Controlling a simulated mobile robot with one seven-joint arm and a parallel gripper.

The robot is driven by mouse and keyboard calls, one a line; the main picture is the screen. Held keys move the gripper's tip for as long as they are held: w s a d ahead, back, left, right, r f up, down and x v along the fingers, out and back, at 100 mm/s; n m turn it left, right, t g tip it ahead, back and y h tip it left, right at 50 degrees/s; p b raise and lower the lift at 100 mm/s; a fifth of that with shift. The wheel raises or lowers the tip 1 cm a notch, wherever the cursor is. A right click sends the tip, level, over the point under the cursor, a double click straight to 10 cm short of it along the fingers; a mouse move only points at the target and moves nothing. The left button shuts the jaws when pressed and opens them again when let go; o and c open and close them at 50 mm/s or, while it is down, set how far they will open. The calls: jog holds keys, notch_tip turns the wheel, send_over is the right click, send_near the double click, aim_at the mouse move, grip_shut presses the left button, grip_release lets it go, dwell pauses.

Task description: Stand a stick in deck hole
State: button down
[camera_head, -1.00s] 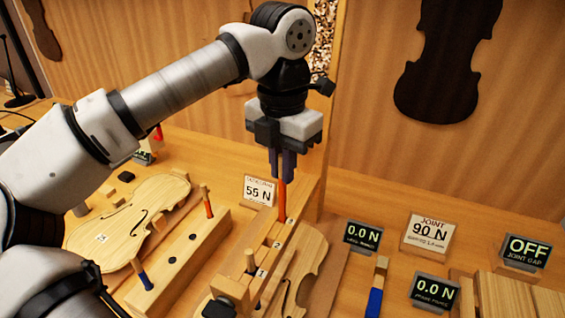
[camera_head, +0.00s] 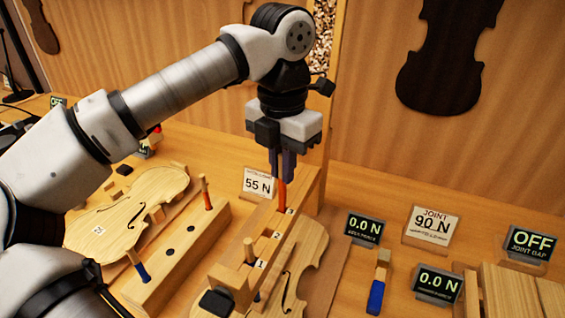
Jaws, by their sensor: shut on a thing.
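My gripper (camera_head: 282,170) is shut on an upright red-orange stick (camera_head: 282,196), held above the far part of a long wooden bar (camera_head: 222,270) with numbered tags. The stick's lower end is close to the bar by the far tag; I cannot tell whether it is in a hole. A plain-topped stick (camera_head: 249,252) stands near the bar's tag 1.
A pale violin plate (camera_head: 120,215) lies at the left, and another (camera_head: 308,255) lies right of the bar. A 55 N sign (camera_head: 258,184) stands just behind the bar. Several displays and a blue-handled tool (camera_head: 376,297) are to the right.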

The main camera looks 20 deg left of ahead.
aim_at(283, 196)
jog(key=shift+f+b, duration=2.85)
jog(key=shift+f, duration=0.8)
jog(key=shift+r, duration=0.15)
jog(key=shift+r+p, duration=4.25)
jog(key=shift+r, duration=1.6)
jog(key=shift+f+b, duration=0.2)
jog(key=shift+b, duration=0.1)
